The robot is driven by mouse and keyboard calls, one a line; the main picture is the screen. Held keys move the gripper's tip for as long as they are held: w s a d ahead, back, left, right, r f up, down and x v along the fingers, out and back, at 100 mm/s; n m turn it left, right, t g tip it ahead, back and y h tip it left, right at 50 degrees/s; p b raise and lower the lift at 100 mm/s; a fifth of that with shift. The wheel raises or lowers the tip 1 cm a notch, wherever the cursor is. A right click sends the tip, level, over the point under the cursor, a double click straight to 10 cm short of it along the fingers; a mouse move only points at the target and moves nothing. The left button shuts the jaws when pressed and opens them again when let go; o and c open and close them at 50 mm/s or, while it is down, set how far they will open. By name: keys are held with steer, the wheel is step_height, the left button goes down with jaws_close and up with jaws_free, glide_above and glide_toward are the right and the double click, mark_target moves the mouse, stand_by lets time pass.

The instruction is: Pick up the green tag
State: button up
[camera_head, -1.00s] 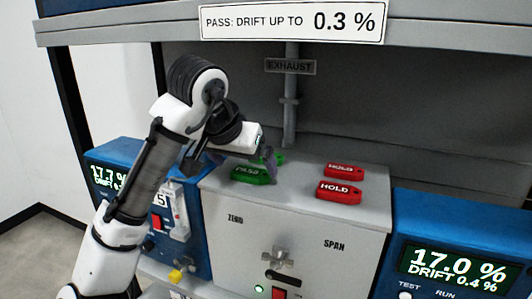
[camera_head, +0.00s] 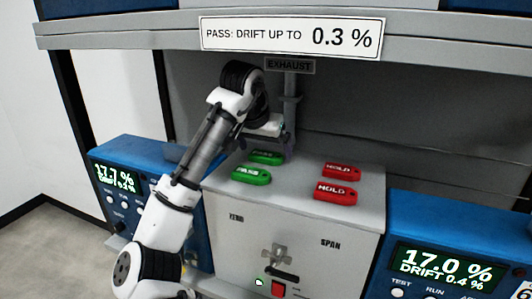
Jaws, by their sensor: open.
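Two green tags marked PASS lie on the top of the light grey box: a front one (camera_head: 251,175) at the left and a rear one (camera_head: 267,157) just behind it. My gripper (camera_head: 287,147) is over the back of the box top, beside and behind the rear green tag. Its dark fingers are small and partly hidden by the arm's end. It is open, and both tags lie apart from it as far as I can see.
Two red HOLD tags (camera_head: 336,192) lie on the right of the box top (camera_head: 300,180). Blue analysers stand left (camera_head: 130,190) and right (camera_head: 450,255). A vertical exhaust pipe (camera_head: 291,100) rises close behind my gripper. A shelf with a drift sign (camera_head: 292,33) hangs overhead.

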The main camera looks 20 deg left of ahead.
steer(key=shift+x, duration=1)
steer(key=shift+s, duration=0.1)
steer(key=shift+c, duration=0.3)
steer(key=c, duration=0.9)
steer(key=shift+c, duration=0.2)
steer(key=shift+r, duration=0.15)
